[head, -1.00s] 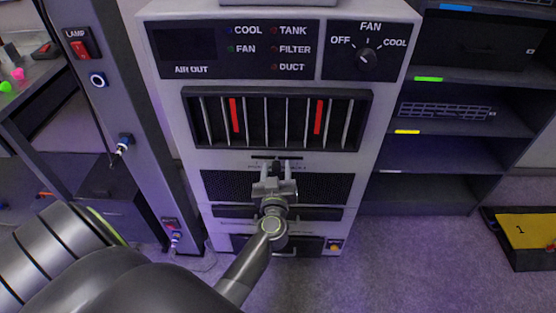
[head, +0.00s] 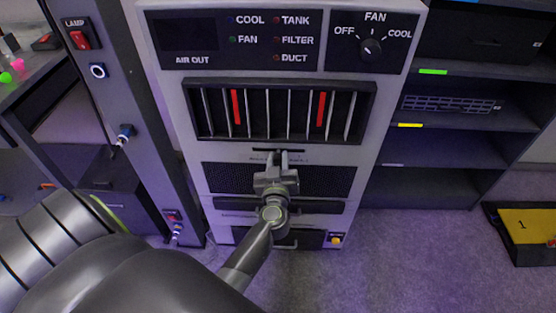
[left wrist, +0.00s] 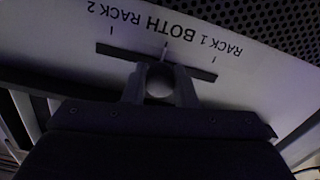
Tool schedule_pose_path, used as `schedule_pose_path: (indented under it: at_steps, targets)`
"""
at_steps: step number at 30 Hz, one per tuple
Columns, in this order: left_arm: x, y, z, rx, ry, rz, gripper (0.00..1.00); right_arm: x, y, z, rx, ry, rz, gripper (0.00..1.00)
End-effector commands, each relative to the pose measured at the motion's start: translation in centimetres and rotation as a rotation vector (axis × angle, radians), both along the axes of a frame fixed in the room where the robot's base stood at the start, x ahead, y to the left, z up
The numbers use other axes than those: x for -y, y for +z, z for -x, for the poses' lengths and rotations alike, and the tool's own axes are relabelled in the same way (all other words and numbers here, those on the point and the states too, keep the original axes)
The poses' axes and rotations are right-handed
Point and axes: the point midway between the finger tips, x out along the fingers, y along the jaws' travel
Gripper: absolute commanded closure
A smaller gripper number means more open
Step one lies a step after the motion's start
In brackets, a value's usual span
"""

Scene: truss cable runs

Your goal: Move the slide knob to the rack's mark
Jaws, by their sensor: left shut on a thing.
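The slide knob (left wrist: 160,83) is a small rounded knob on a dark horizontal slot (left wrist: 200,73) in the pale cabinet panel. My left gripper (head: 277,160) is shut on the knob, with one finger on each side of it; it also shows in the left wrist view (left wrist: 160,90). In that view the labels RACK 1, BOTH and RACK 2 read upside down, each with a small tick. The knob stands near the BOTH tick, at about the middle of the slot. In the head view my gripper hides the knob. My right gripper is out of view.
Above the slot is a vent (head: 280,110) with slats, two of them red, and a FAN dial (head: 371,49). A perforated grille (head: 225,178) lies below the slot. A post with a LAMP switch (head: 80,39) stands left, dark shelves (head: 455,120) right.

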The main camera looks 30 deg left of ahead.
Motion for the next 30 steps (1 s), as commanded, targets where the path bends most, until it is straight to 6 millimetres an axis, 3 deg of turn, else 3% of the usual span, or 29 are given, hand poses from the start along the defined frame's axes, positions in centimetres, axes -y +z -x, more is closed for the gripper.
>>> schedule_pose_path:
  at_steps: [4, 9, 15, 26, 27, 30]
  targets:
    - [-1.0, 0.4, 0.6, -0.004, 0.001, -0.005, 1.0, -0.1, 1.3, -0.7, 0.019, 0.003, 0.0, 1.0]
    - [-3.2, 0.5, 2.0, -0.006, 0.001, -0.007, 1.0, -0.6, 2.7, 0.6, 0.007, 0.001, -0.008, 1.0]
    - [-5.2, 0.2, 3.2, -0.003, 0.0, -0.004, 1.0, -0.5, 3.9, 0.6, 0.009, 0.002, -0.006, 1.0]
    - [-5.6, 0.0, 3.4, -0.001, 0.002, -0.003, 1.0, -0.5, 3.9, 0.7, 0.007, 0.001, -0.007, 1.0]
    - [-5.6, 0.0, 3.4, -0.001, 0.003, -0.003, 0.72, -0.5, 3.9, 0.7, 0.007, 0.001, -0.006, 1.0]
    - [-5.6, 0.0, 3.4, -0.001, 0.002, -0.003, 0.59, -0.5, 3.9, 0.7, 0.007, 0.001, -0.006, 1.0]
